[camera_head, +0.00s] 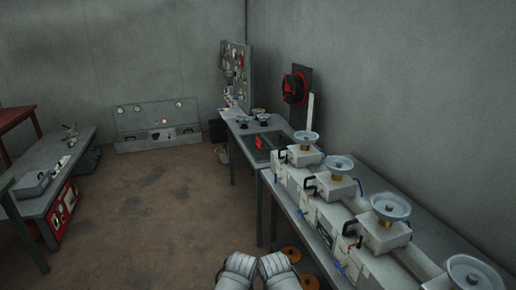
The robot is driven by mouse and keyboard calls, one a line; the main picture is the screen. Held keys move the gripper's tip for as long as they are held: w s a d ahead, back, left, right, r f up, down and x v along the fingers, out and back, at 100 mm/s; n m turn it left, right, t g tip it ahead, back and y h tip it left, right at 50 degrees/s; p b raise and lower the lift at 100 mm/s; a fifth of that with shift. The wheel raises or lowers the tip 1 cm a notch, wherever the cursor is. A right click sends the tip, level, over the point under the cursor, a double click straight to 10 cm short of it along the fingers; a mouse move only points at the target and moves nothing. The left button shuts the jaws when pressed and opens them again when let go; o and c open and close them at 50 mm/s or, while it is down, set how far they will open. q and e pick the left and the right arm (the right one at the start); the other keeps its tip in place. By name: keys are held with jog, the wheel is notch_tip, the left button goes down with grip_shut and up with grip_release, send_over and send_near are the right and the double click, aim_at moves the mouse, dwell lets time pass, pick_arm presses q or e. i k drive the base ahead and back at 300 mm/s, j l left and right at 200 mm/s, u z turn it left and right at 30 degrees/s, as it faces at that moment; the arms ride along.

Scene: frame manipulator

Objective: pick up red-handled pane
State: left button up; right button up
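A small bright red part (258,142) shows on the far part of the right-hand bench, by a dark flat panel (283,139). It may be the handle of the red-handled pane, but it is too small to tell its shape or whether it is fixed to the panel. Two pale ribbed parts of my own arms show at the bottom middle edge, well short of the bench. No fingertips of either gripper show.
White machines with round pans (390,207) line the near right bench (326,249). A red and black reel (295,88) and a tool board (236,75) stand behind. A grey workbench (45,199) is at left. The brown floor (150,215) between is clear.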

aim_at(260, 148)
jog(key=i+j+u, duration=0.3)
jog(key=i, duration=0.35)
jog(key=i+j+u, duration=0.3)
jog(key=i, duration=0.35)
jog(key=i+u, duration=0.3)
jog(key=i, duration=0.4)
jog(key=i+z, duration=0.35)
jog(key=i+j+z, duration=0.25)
jog(key=i+z, duration=0.15)
jog(key=i+j+z, duration=0.15)
jog(key=z, duration=0.3)
jog(key=i+j+z, duration=0.25)
jog(key=z, duration=0.15)
jog(key=i+j+z, duration=0.15)
jog(key=j+z, duration=0.15)
jog(key=z, duration=0.15)
jog(key=i+j+z, duration=0.1)
jog(key=j+z, duration=0.35)
jog(key=i+j+z, duration=0.1)
jog(key=j+z, duration=0.2)
jog(key=i+j+z, duration=0.1)
jog(key=j+z, duration=0.25)
jog(key=j, duration=0.15)
jog(key=i, duration=0.35)
